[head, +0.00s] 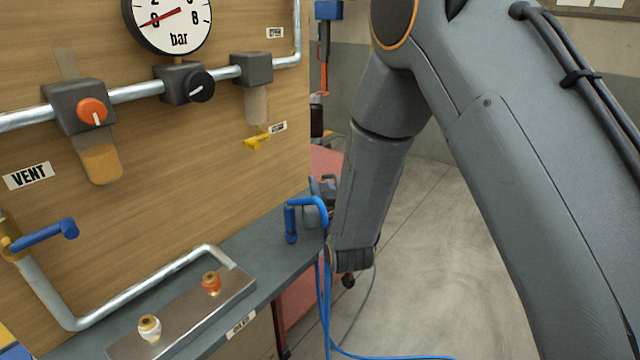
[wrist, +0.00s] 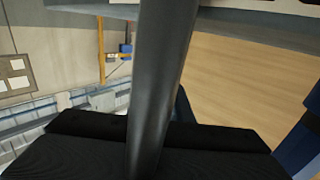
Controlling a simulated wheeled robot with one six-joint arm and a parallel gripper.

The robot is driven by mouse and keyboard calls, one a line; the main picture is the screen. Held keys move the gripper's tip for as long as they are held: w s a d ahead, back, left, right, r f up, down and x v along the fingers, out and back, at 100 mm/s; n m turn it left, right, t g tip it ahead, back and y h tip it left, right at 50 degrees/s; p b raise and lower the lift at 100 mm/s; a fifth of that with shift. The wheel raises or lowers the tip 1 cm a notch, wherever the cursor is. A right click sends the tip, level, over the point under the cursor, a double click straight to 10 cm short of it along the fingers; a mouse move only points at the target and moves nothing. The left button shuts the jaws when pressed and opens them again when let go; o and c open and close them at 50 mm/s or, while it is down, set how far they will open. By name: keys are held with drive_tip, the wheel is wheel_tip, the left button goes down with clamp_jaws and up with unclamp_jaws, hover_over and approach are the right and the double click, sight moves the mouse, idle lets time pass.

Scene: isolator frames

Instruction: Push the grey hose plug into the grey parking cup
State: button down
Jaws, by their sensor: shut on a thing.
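In the wrist view, my gripper (wrist: 150,128) shows as dark jaws along the bottom, shut on a dark grey round shaft, which I take to be the grey hose plug (wrist: 163,75). The shaft runs from between the jaws to the top edge. In the head view my forearm hangs down right of the bench; the jaws and the held plug are not clear there. A thin grey hose (head: 371,298) hangs below my wrist. I cannot make out the grey parking cup in either view.
A blue hose plug (head: 291,222) stands at the bench's right end, its blue hose (head: 326,290) hanging close to my wrist. The wooden panel (head: 200,140) carries pipes, knobs and a gauge (head: 170,18). A plate (head: 180,315) holds two small fittings. Floor (head: 450,280) lies open at right.

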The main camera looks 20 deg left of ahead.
drive_tip(key=shift+f+b, duration=0.35)
drive_tip(key=shift+f, duration=0.2)
drive_tip(key=c, duration=1.5)
unclamp_jaws()
drive_tip(key=shift+c, duration=0.2)
drive_tip(key=b+v, duration=0.1)
drive_tip(key=v, duration=0.6)
drive_tip(key=shift+s+d, duration=0.2)
drive_tip(key=shift+s, duration=0.15)
